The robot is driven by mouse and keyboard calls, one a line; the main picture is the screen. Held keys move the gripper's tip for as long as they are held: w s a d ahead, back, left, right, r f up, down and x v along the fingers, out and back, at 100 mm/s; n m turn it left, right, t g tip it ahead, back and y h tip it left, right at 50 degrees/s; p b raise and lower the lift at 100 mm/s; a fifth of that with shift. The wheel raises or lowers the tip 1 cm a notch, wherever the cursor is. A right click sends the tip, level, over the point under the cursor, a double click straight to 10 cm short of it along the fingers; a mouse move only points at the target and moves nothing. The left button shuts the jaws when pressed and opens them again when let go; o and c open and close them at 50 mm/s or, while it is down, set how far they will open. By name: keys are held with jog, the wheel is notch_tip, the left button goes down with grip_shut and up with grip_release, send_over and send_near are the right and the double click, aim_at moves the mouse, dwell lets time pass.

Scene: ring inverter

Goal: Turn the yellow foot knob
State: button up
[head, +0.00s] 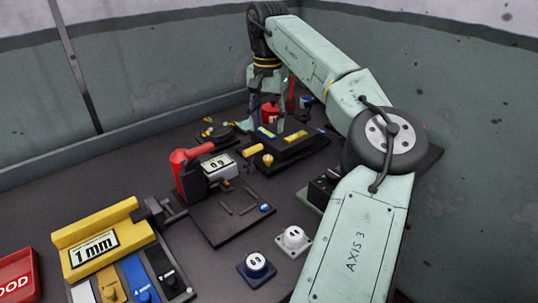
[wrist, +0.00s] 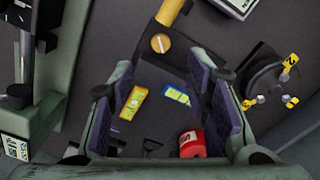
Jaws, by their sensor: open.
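A small round yellow knob (head: 267,160) sits at the near corner of a dark plate (head: 300,150). In the wrist view the yellow knob (wrist: 160,43) shows a slot across its face, at the top edge of the plate. Two yellow-green levels lie on the plate, one (wrist: 133,102) tilted and one (wrist: 177,95) beside it. My gripper (head: 268,112) is over the far part of the plate. In the wrist view its fingers are spread and empty, with the levels seen between them (wrist: 155,105); the knob lies beyond the fingertips.
A yellow cylinder (head: 253,150) lies next to the knob. A red object (wrist: 192,143) is near the right finger. A red gauge stand (head: 190,170), a yellow 1 mm box (head: 95,240) and two small round dials (head: 293,238) stand nearer. A fixture with yellow-tipped knobs (wrist: 268,85) is at right.

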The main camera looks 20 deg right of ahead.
aim_at(268, 157)
notch_tip(268, 157, down, 10)
jog(key=shift+w+f+p, duration=0.15)
jog(key=shift+f+p, duration=0.1)
jog(key=shift+p, duration=0.75)
grip_shut()
